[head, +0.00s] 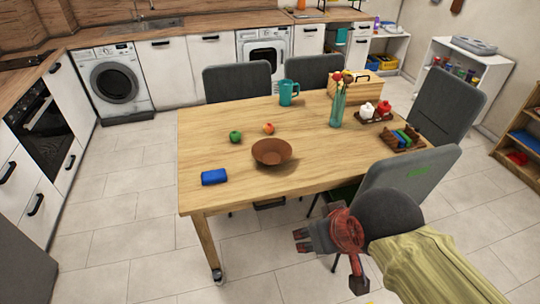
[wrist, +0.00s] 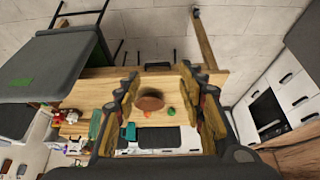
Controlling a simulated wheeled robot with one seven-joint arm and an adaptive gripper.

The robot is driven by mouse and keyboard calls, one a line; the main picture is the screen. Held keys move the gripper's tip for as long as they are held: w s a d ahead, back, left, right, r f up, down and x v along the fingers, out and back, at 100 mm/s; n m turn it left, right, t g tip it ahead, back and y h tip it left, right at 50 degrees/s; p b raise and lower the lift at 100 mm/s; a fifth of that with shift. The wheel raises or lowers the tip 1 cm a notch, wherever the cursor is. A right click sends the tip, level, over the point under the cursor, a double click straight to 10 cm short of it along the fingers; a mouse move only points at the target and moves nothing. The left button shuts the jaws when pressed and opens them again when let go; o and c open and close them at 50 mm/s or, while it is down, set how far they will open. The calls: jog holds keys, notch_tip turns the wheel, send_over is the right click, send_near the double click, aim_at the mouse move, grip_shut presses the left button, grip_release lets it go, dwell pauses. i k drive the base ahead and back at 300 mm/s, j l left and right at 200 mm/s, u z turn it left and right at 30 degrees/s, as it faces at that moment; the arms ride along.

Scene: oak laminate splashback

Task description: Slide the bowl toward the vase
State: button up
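The brown bowl (head: 272,153) stands upright near the front middle of the wooden table. It also shows in the wrist view (wrist: 150,104), between my fingers in the picture but well beyond them. The teal glass vase (head: 338,107) holds red and yellow flowers and stands farther back and to the right of the bowl, clearly apart from it. My gripper (head: 325,240) is in front of the table, to the right of and nearer than the bowl, touching nothing. In the wrist view its two fingers (wrist: 158,75) are spread wide with nothing between them.
On the table (head: 215,120) are a green apple (head: 235,137), a peach-coloured fruit (head: 268,129), a blue block-like item (head: 214,177), a teal mug (head: 288,92), a condiment tray (head: 375,118) and a wooden rack (head: 403,140). A grey chair (head: 415,175) stands by the right front. Bare tabletop lies between bowl and vase.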

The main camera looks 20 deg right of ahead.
aim_at(271, 151)
jog(key=i+l, duration=0.15)
jog(key=i, duration=0.3)
jog(key=i+l, duration=0.1)
jog(key=i, duration=0.35)
jog(key=i+l, duration=0.15)
jog(key=i, duration=0.3)
